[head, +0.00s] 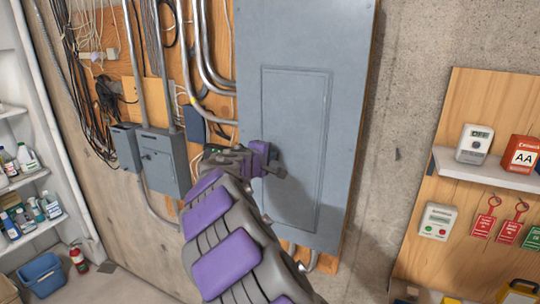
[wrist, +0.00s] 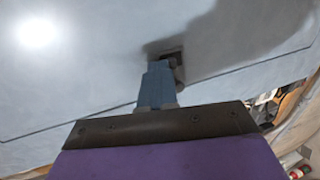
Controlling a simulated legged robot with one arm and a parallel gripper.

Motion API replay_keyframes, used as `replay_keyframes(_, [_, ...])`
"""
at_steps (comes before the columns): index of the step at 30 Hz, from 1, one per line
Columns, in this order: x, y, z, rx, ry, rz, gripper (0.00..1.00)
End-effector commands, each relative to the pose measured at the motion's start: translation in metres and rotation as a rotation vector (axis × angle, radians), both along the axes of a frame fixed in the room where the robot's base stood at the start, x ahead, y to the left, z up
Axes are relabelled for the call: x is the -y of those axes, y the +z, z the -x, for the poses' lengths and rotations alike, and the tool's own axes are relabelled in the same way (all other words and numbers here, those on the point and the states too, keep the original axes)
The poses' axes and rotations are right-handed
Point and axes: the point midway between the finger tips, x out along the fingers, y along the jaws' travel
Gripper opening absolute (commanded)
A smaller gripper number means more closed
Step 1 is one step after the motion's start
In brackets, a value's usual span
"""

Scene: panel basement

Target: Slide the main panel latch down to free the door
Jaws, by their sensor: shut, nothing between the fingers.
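The grey main panel (head: 350,60) is mounted on a wooden board, and its inset door (head: 295,110) looks closed. My gripper (head: 277,171) is in front of the door's left edge, at mid-height. In the wrist view my gripper (wrist: 158,80) is shut and empty, with its tip right by a small dark latch (wrist: 174,55) at the door's seam. I cannot tell whether the tip touches the latch. My gripper partly covers the latch in the wrist view. In the head view I cannot make the latch out behind my gripper.
Conduits (head: 205,50) and smaller grey boxes (head: 160,160) are left of the panel. A shelf (head: 490,170) with devices is on the right. White shelves with bottles (head: 27,158), a blue bin (head: 42,275) and a fire extinguisher (head: 78,258) stand at the left.

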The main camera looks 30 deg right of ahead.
Motion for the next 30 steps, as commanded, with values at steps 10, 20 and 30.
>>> replay_keyframes(10, [0.0001, -0.0056, 0.0001, 0.000, 0.000, 0.000, 0.00])
replay_keyframes(20, [0.0000, -0.0037, 0.0003, 0.001, 0.000, -0.001, 0.00])
replay_keyframes(30, [-0.0001, -0.0009, 0.0001, 0.000, 0.000, 0.000, 0.00])
